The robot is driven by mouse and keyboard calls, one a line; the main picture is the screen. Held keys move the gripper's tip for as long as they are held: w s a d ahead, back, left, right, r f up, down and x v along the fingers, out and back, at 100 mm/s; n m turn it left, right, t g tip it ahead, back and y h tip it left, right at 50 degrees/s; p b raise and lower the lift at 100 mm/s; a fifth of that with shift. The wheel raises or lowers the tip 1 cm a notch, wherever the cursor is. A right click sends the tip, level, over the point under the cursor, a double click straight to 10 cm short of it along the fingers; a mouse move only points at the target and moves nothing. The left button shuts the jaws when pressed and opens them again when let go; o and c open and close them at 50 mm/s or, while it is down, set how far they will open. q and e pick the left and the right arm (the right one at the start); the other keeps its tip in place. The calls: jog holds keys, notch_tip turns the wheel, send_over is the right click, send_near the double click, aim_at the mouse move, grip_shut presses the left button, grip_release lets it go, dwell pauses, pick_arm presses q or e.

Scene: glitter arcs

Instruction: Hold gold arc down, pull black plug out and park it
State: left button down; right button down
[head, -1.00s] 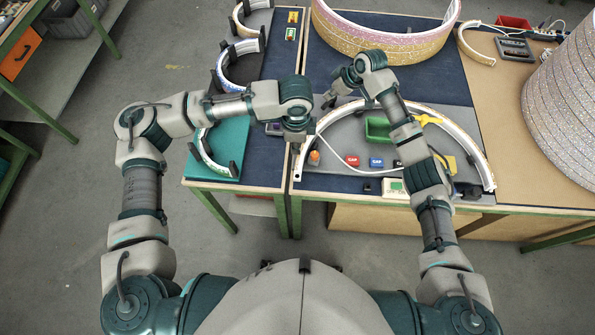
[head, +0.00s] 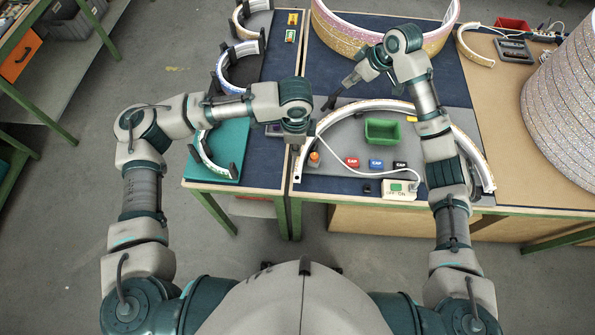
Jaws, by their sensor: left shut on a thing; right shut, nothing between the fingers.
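The pale arc (head: 465,135), gold on its outer edge, curves across the grey board with its open side toward me. My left gripper (head: 297,150) is shut at the arc's left end; the arm hides most of the fingers, and the held part looks like that end. My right gripper (head: 329,104) is shut and empty, outside the arc's upper left stretch. A small black piece (head: 366,188) lies near the front edge; I cannot tell if it is the plug. A white cable runs inside the arc to a white box (head: 399,188) with a green face.
A green bin (head: 382,131) stands inside the arc. An orange-topped piece (head: 314,158) is beside my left gripper. A large glitter ring (head: 380,35) stands behind.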

dwell(0.3)
pick_arm(q)
jog(key=d+f+b, duration=0.1)
jog(key=d+f, duration=0.5)
jog(key=d, duration=0.6)
jog(key=d+f+b, duration=0.1)
jog(key=d+f, duration=0.6)
jog(key=d, duration=0.5)
jog(key=shift+s+f, duration=0.15)
jog(key=shift+s, duration=0.1)
dwell(1.1)
jog(key=shift+g, duration=0.3)
jog(key=shift+w+f+b, duration=0.2)
jog(key=shift+f+b, duration=0.95)
jog(key=shift+f, duration=1.35)
jog(key=shift+s+a+p, duration=0.1)
jog(key=shift+p, duration=0.35)
jog(key=shift+f, duration=0.35)
